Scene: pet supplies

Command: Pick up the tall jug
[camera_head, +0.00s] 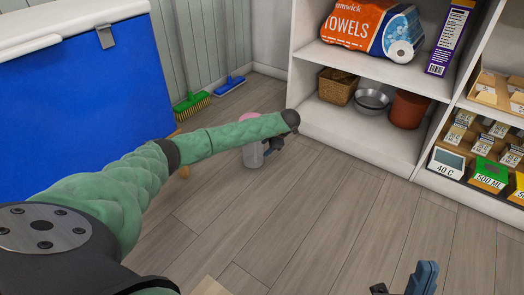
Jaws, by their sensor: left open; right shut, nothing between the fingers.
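The tall jug (252,155) looks like a clear, greyish container with a pink top. It appears to stand upright on the wooden floor, and my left forearm hides its middle. My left gripper (269,148) is at the jug's right side, open, with its fingers close to the jug. I cannot tell whether they touch it or go around it. My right gripper (407,287) shows only partly at the bottom edge, shut and empty, far from the jug.
A blue chest with a white lid (90,95) stands at the left. A green broom (190,100) and a blue brush (230,84) are at the back wall. A white shelf (350,125) holds towels (350,22), a basket (338,86), metal bowls (371,100) and a brown pot (408,109). The floor (330,220) in front is clear.

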